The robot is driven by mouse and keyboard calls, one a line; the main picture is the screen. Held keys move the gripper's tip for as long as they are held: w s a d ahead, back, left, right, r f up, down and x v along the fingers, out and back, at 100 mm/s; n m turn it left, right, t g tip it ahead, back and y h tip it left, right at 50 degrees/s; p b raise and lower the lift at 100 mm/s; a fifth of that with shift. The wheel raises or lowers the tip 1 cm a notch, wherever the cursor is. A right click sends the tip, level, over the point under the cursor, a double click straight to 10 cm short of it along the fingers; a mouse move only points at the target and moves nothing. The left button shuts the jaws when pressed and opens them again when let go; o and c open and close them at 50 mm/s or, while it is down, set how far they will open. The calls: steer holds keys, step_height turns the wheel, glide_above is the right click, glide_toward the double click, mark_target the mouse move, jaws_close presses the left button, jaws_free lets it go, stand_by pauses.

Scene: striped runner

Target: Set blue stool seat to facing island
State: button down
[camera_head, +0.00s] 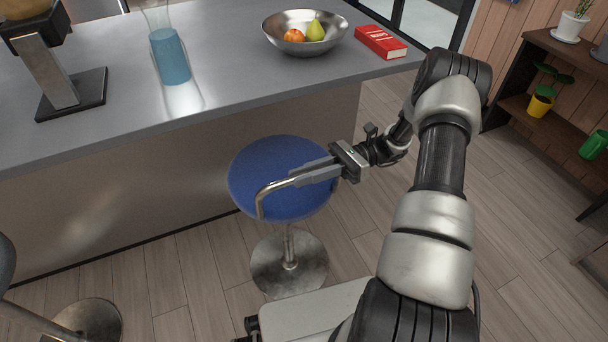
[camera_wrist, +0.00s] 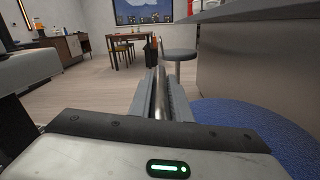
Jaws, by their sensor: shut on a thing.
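The round blue stool seat (camera_head: 262,165) stands beside the long side of the grey island (camera_head: 240,88), on a metal post with a round base (camera_head: 290,265). A bent metal bar (camera_head: 268,190) shows over the seat's near left part. My gripper (camera_head: 300,175) reaches in from the right over the seat and is shut on this bar. In the wrist view the bar (camera_wrist: 160,92) lies between the two fingers, and the blue seat (camera_wrist: 245,118) is at the right below the island side (camera_wrist: 255,65). How the bar joins the seat is hidden.
The island top carries a fruit bowl (camera_head: 284,42), a red box (camera_head: 381,42), a blue-filled glass vessel (camera_head: 170,58) and a dispenser stand (camera_head: 72,92). Another stool base (camera_head: 90,320) is at lower left. Shelves with plants (camera_head: 535,70) stand at right. Wood floor is clear between.

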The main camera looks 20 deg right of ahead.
stand_by(0.3)
steer(key=c, duration=1.6)
jaws_free()
steer(key=shift+c, duration=0.2)
steer(key=shift+d, duration=0.1)
steer(key=w+d, duration=0.2)
steer(key=d, duration=1.5)
steer(key=shift+w, duration=0.3)
